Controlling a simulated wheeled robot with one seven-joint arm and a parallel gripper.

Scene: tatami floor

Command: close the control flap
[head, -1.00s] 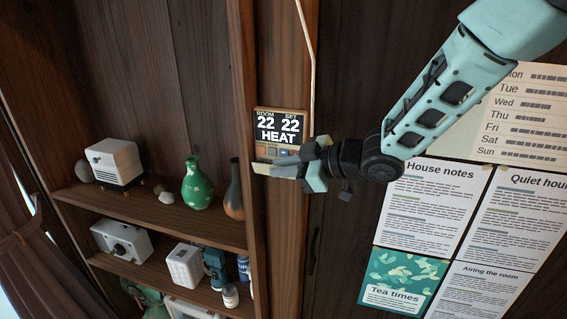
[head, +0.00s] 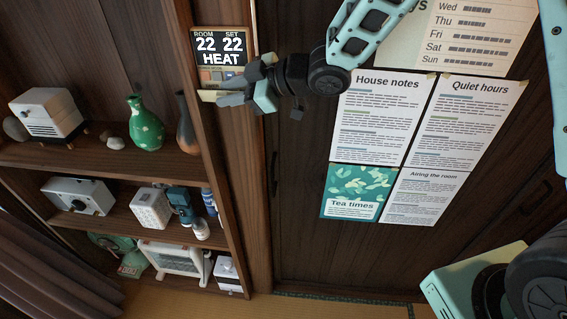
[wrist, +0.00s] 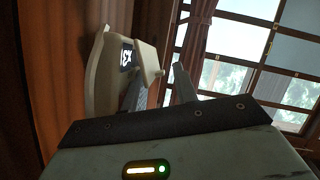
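The control panel (head: 220,46) is a dark display in a wooden-coloured frame on a wooden post, reading ROOM 22, SET 22, HEAT. Its cream flap (head: 207,96) stands out from the panel's lower edge, open, with small buttons showing above it. In the wrist view the panel (wrist: 104,75) is seen edge-on and the flap (wrist: 151,62) juts out from it, with a small knob. My gripper (head: 236,92) is at the flap's right side. Its fingers (wrist: 160,86) look apart, one on either side of the flap's lower end. I cannot tell whether they touch it.
A shelf (head: 100,158) at left holds a white box-shaped device (head: 46,113), a green vase (head: 145,122) and a brown vase (head: 187,124) close to the post. Posters (head: 380,118) hang on the dark wall at right. The wrist view shows a window (wrist: 255,60).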

